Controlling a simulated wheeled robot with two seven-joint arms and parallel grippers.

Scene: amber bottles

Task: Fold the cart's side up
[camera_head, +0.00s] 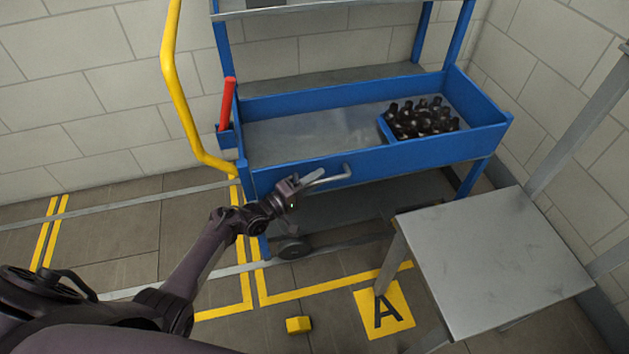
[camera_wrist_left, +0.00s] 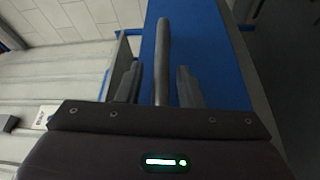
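The blue cart (camera_head: 300,97) stands against the wall. Its blue front side panel (camera_head: 400,155) runs along the near edge of the lower tray and looks upright. A grey bar handle (camera_head: 338,177) sticks out of this panel; in the left wrist view the handle (camera_wrist_left: 163,50) runs between my fingers in front of the blue panel (camera_wrist_left: 205,45). My left gripper (camera_head: 308,182) is at the handle's left part. In the wrist view its fingers (camera_wrist_left: 158,88) are apart, with narrow gaps on both sides of the bar. My right gripper is out of view.
A small blue crate of amber bottles (camera_head: 420,118) sits at the tray's right. A red lever (camera_head: 227,104) and a yellow rail (camera_head: 180,90) stand left of the cart. A grey table (camera_head: 500,260) is at the right. A yellow block (camera_head: 298,325) lies on the floor.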

